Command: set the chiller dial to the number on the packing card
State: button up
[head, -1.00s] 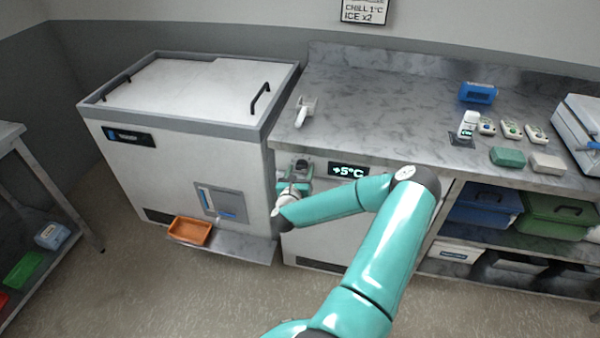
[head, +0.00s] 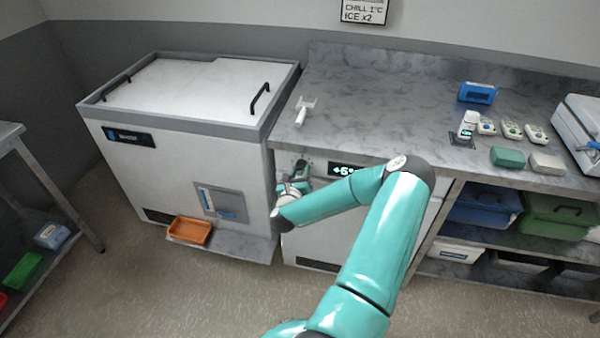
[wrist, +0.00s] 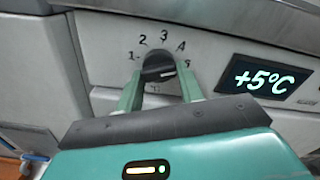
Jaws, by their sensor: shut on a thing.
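The chiller dial (wrist: 158,63) is a dark round knob on the chiller's front panel, with the numbers 1 to 5 arched around it. My gripper (wrist: 158,76) is shut on the dial, one green finger on each side. A pale mark on the knob seems to point right, towards the 5, but it is small. The display (wrist: 264,79) right of the dial reads +5°C. In the head view the display (head: 341,170) is partly covered by my arm. The packing card (head: 364,11) on the back wall reads "CHILL 1°C, ICE x2".
A white ice chest (head: 190,150) stands left of the chiller, with an orange tray (head: 189,230) on its low shelf. A scoop (head: 303,112) lies on the counter (head: 375,100) above the chiller. Bins fill the shelves at right. The counter's middle is clear.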

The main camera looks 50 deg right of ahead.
jog(key=n, duration=0.4)
jog(key=shift+n, duration=0.3)
jog(key=n, duration=0.3)
jog(key=shift+r+n, duration=0.1)
jog(key=shift+n, duration=0.2)
jog(key=n, duration=0.4)
jog(key=shift+s+r, duration=0.1)
jog(key=n, duration=0.4)
jog(key=shift+r, duration=0.1)
jog(key=n, duration=0.6)
jog(key=shift+r, duration=0.1)
jog(key=n, duration=0.7)
jog(key=o, duration=1)
jog(key=shift+a, duration=0.2)
